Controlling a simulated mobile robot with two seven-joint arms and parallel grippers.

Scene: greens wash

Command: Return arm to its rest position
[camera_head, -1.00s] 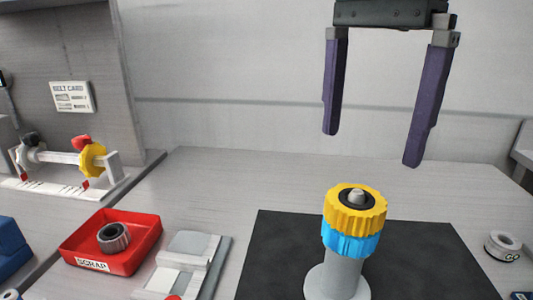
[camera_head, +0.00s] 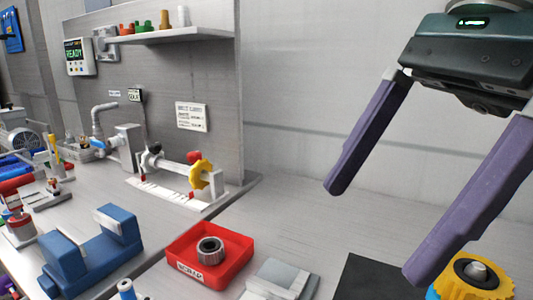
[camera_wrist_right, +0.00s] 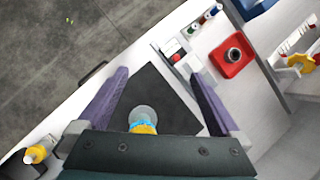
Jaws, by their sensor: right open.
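My right gripper (camera_head: 372,225) is open and empty, with its two purple fingers wide apart in the upper right of the head view. In that view it is raised above the bench, and its near finger passes in front of the area beside the yellow gear (camera_head: 472,280). The gear sits at the lower right corner, partly cut off. In the right wrist view, the grey post with blue and yellow gears (camera_wrist_right: 143,120) stands on the black mat (camera_wrist_right: 165,88), seen between and below the open fingers. My left gripper is not in view.
A red scrap tray (camera_head: 237,262) holds a dark grey ring (camera_head: 210,250). A blue vise-like block (camera_head: 92,258) stands left of it. A fixture with a yellow wheel (camera_head: 200,174) stands by the grey panel, under a shelf (camera_head: 170,35).

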